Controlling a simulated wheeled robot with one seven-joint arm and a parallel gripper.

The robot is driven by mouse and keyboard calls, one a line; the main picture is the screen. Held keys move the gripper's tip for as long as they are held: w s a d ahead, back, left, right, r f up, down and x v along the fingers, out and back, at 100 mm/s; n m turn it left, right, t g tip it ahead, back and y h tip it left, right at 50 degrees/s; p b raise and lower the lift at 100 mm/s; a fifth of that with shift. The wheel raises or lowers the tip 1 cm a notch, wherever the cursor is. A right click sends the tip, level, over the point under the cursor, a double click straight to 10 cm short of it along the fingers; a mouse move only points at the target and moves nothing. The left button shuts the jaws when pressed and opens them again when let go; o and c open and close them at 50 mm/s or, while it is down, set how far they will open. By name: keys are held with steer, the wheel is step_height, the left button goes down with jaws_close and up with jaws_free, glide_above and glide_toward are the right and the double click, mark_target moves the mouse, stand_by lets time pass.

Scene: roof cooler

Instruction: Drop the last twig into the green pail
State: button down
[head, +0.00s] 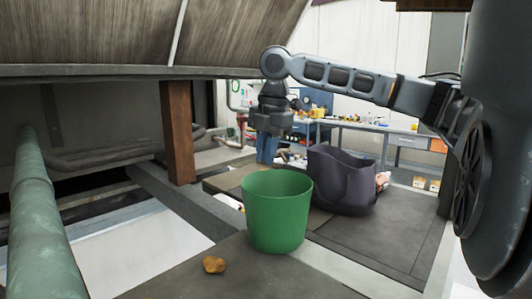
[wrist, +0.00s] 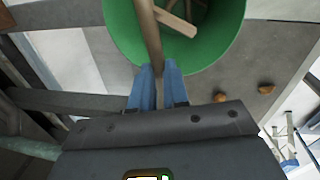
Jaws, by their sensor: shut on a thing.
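The green pail (head: 277,215) stands upright on a grey surface in the head view. In the wrist view the pail (wrist: 121,30) is at the top, its opening facing the camera. My gripper (head: 267,158) points down, above the pail's rim in the head picture. In the wrist view its blue fingers (wrist: 159,70) are shut on a brown twig (wrist: 150,35). The twig reaches from the fingers across the pail's opening. A paler piece of wood (wrist: 177,22) and other dark pieces show inside the pail. I cannot make out the twig in the head view.
A dark purple bag (head: 343,185) stands just right of and behind the pail. A brown lump (head: 214,265) lies in front of the pail; two lumps (wrist: 220,97) show in the wrist view. A brown post (head: 180,130) and a green pipe (head: 38,210) are at left.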

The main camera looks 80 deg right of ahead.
steer(key=shift+f, duration=0.55)
steer(key=c, duration=1.1)
jaws_free()
steer(key=shift+o, duration=0.2)
step_height(320, 180, up, 8)
steer(key=s, duration=0.1)
steer(key=shift+a, duration=0.2)
